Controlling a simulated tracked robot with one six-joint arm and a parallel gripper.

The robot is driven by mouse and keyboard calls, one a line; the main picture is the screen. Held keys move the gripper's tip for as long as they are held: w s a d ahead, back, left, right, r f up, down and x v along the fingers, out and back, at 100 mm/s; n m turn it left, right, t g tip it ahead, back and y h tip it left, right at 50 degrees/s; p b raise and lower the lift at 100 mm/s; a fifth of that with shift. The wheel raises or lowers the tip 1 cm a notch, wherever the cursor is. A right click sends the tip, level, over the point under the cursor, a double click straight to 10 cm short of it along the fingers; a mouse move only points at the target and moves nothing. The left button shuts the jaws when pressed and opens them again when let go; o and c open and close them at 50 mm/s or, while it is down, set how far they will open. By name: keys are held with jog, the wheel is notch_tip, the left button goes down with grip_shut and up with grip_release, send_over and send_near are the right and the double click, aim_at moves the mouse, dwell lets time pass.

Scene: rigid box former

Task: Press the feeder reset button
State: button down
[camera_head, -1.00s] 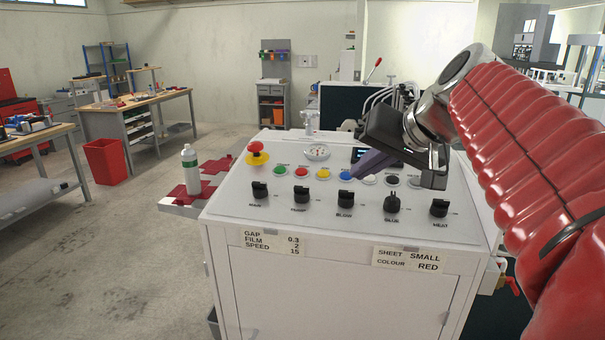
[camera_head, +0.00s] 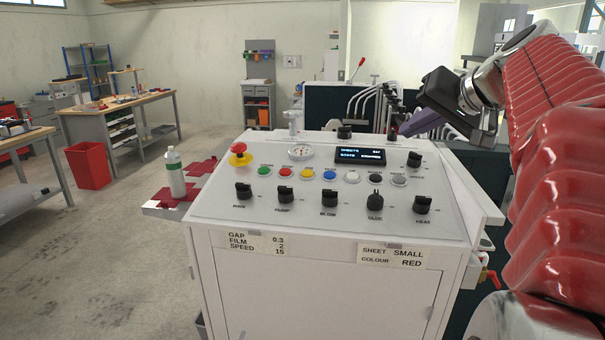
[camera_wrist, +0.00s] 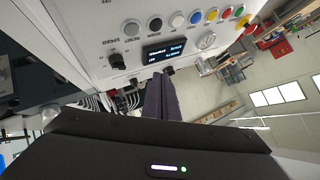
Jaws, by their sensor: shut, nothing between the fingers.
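The control panel (camera_head: 310,205) has a row of buttons along its middle. The grey button (camera_head: 399,180) ends the row at the right. In the wrist view the grey button (camera_wrist: 131,27) is at the top, with a small label that seems to read RESET. A black button (camera_head: 376,178) sits beside it, then white (camera_head: 352,177) and blue (camera_head: 330,175). My gripper (camera_head: 400,131) is shut and empty, beyond the panel's back right edge, up and behind the buttons and touching none. In the wrist view the closed fingers (camera_wrist: 161,92) point toward the panel's back edge.
A lit display (camera_head: 360,155) and the speed knob (camera_head: 414,160) stand behind the button row. A row of black knobs (camera_head: 328,197) lies in front. A red emergency stop (camera_head: 239,149) and a bottle (camera_head: 175,172) are at the left. Grey pipes (camera_head: 365,102) rise behind the panel.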

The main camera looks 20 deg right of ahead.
jog(key=shift+w+d+f, duration=0.2)
jog(key=shift+w+f, duration=0.05)
jog(key=shift+f, duration=1.2)
jog(key=shift+w+d+f, duration=0.15)
jog(key=shift+w+f, duration=0.1)
jog(key=shift+f, duration=1.15)
jog(key=shift+w+d+f, duration=0.2)
jog(key=shift+w+f, duration=0.05)
jog(key=shift+f, duration=1.2)
jog(key=shift+w+d+f, duration=0.1)
jog(key=shift+f, duration=0.7)
jog(key=shift+r, duration=0.85)
jog(key=shift+s, duration=0.2)
jog(key=shift+s+a+r, duration=0.15)
jog(key=shift+r, duration=0.65)
jog(key=shift+s+a+r, duration=0.1)
jog(key=shift+r, duration=0.75)
jog(key=shift+s+a+r, duration=0.15)
jog(key=shift+r, duration=0.65)
